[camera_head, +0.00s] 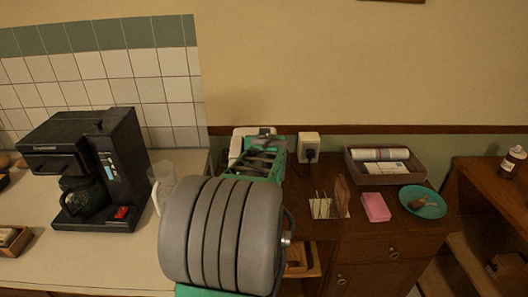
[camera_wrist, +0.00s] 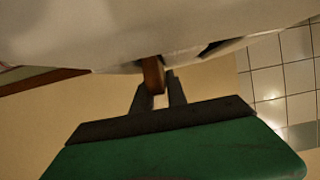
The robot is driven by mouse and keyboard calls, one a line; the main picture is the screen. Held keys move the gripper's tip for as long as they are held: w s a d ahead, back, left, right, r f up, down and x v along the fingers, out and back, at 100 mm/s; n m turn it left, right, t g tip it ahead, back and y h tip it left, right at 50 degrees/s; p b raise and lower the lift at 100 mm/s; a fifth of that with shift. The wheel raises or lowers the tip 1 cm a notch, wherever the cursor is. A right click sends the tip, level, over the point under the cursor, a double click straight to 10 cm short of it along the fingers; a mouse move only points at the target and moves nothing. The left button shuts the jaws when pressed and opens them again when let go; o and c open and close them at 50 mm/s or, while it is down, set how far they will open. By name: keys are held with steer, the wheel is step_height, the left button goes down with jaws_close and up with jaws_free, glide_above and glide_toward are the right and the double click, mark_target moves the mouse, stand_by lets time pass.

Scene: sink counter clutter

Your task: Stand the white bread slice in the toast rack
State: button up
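My gripper (camera_head: 264,150) is at the back of the counter, beyond my arm's grey links in the head view. In the wrist view its dark fingertips (camera_wrist: 157,82) close on both sides of a narrow brown-edged piece, apparently the bread slice (camera_wrist: 153,72) seen edge-on. Most of this slice is hidden. It meets a large whitish surface (camera_wrist: 170,30) along the top of that view. The toast rack (camera_head: 322,207) stands on the wooden cabinet, right of my gripper. A brown slice (camera_head: 342,194) stands upright at its right end; thin wires show to its left.
A white boxy thing (camera_head: 239,146) is behind my gripper.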

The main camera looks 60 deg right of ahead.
jaws_close()
